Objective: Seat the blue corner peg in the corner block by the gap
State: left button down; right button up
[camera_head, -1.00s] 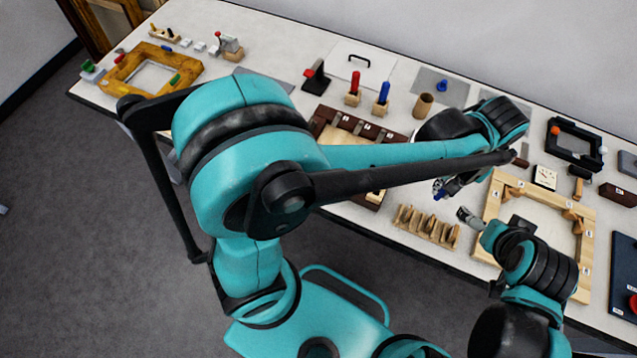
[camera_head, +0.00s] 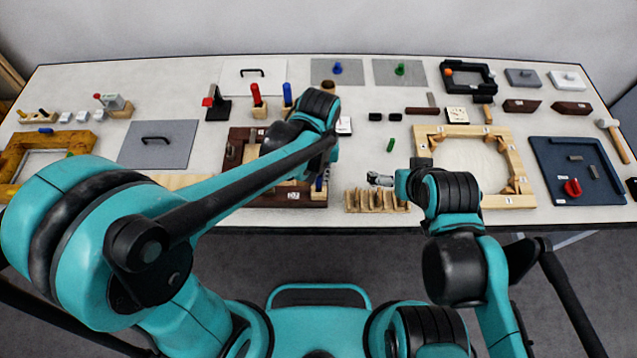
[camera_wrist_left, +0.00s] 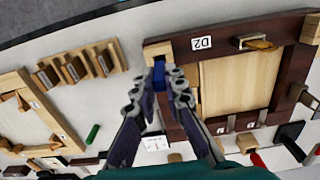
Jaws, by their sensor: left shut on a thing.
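The blue corner peg (camera_wrist_left: 160,76) is between the fingertips of my left gripper (camera_wrist_left: 163,82) in the left wrist view. The gripper is shut on it, over one corner of the dark brown frame (camera_wrist_left: 275,30). A pale corner block (camera_wrist_left: 157,50) shows just beyond the peg; I cannot tell whether the peg touches or enters it. In the head view my left gripper (camera_head: 321,180) is at the right end of the dark frame (camera_head: 290,201), partly hidden by my arm. My right gripper (camera_head: 379,179) is above the slotted wooden rack; its finger opening is unclear.
The slotted rack (camera_head: 376,203) stands just right of the dark frame. A pale wooden frame (camera_head: 500,202) lies farther right. A green peg (camera_head: 391,144) lies on the table between them. Red (camera_head: 256,94) and blue (camera_head: 287,94) handled pieces stand behind the dark frame.

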aim_at(319, 187)
pick_arm(q)
jog(key=shift+f+b, duration=0.6)
jog(key=shift+f, duration=1.35)
jog(key=shift+f, duration=0.2)
jog(key=c, duration=1.6)
grip_release()
jog(key=shift+r, duration=0.1)
